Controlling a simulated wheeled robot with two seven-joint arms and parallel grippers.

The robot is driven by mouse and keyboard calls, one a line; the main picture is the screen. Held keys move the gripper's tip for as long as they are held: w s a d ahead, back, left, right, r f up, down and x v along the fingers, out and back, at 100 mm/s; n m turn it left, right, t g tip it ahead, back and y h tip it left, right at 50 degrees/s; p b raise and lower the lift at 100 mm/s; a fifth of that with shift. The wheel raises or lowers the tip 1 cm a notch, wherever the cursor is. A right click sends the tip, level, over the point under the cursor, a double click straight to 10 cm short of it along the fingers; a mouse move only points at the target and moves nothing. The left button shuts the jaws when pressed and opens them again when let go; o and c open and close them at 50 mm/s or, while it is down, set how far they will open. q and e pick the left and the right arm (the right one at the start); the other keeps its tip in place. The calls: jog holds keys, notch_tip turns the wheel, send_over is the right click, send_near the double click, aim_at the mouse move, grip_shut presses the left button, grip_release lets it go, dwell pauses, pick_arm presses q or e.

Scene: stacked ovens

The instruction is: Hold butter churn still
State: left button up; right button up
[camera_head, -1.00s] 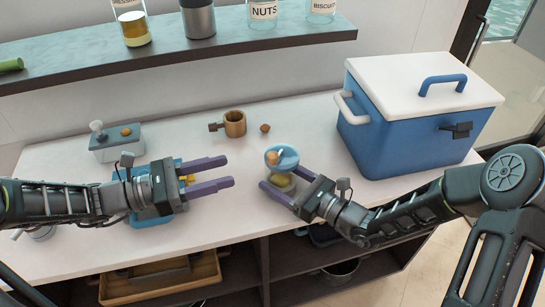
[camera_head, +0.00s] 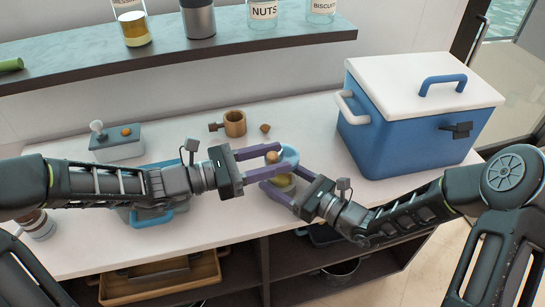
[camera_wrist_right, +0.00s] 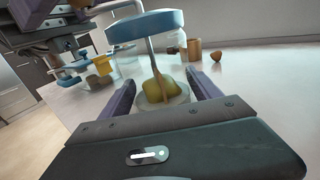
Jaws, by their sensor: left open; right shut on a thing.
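The butter churn (camera_head: 290,155) stands upright on the white counter, with a light blue top, a round wooden knob and yellow contents below. The right wrist view shows its blue top (camera_wrist_right: 145,27) above a thin rod and the yellow butter (camera_wrist_right: 163,86). My right gripper (camera_head: 281,184) is shut on the lower part of the churn, one finger on each side. My left gripper (camera_head: 282,163) is open, its two fingers reaching to the churn's top near the knob. They partly hide the churn, so I cannot tell whether they touch it.
A blue cooler (camera_head: 405,130) with a white lid stands at the right. A wooden mug (camera_head: 235,124) and a small brown piece (camera_head: 265,128) lie behind the churn. A blue-handled container (camera_head: 150,216) sits under my left arm. A grey-white box (camera_head: 117,150) is at the back left.

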pick_arm(q)
jog(key=shift+c, duration=0.3)
grip_shut()
dwell(0.3)
